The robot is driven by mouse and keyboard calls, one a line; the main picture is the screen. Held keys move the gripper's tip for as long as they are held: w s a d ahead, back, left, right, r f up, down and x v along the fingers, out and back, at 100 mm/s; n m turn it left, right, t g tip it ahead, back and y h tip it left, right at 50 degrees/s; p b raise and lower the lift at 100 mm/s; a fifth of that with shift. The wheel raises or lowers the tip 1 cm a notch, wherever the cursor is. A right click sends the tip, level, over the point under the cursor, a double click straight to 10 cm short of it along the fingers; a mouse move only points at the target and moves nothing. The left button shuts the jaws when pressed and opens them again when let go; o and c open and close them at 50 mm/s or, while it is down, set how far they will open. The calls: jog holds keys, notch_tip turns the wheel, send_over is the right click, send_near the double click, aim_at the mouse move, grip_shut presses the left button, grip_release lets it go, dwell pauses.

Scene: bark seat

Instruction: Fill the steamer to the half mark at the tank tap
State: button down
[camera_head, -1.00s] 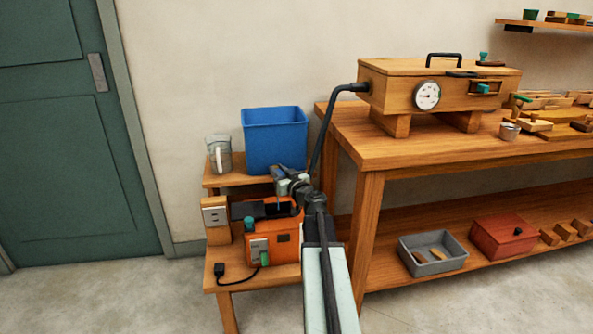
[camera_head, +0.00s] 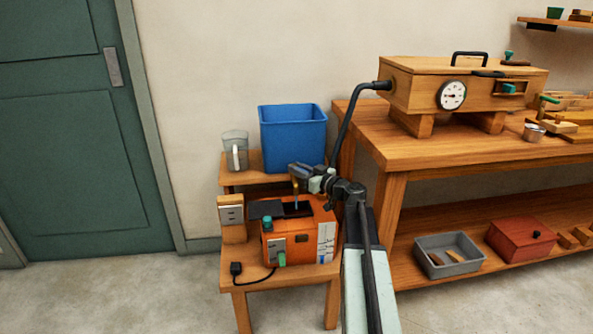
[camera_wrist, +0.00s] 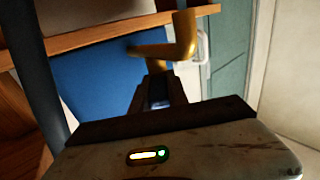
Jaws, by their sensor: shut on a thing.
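The orange steamer (camera_head: 305,250) sits on the low wooden stand, its dark lid (camera_head: 265,209) folded left and its top opening showing. A pale gauge strip (camera_head: 327,242) with blue marks is on its front; the level is too small to read. The blue tank (camera_head: 292,136) stands above and behind. Its brass tap spout (camera_head: 295,188) hangs over the opening, with a thin blue streak (camera_head: 296,204) below, likely water. The spout also shows in the wrist view (camera_wrist: 184,38). My gripper (camera_head: 302,172) is shut beside the spout, apparently on the tap's handle, which is mostly hidden.
A clear jug (camera_head: 236,152) stands left of the tank. A socket block (camera_head: 231,218) and a plug (camera_head: 236,268) are left of the steamer. A black hose (camera_head: 352,115) runs from the wooden steam box (camera_head: 440,88) on the bench down behind my arm.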

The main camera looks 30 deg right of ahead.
jog(key=c, duration=1.5)
grip_release()
jog(key=shift+w+d+r, duration=0.1)
jog(key=shift+d, duration=0.1)
jog(key=shift+o, duration=1.1)
jog(key=shift+a, duration=0.15)
jog(key=v, duration=0.7)
jog(key=shift+s, duration=0.35)
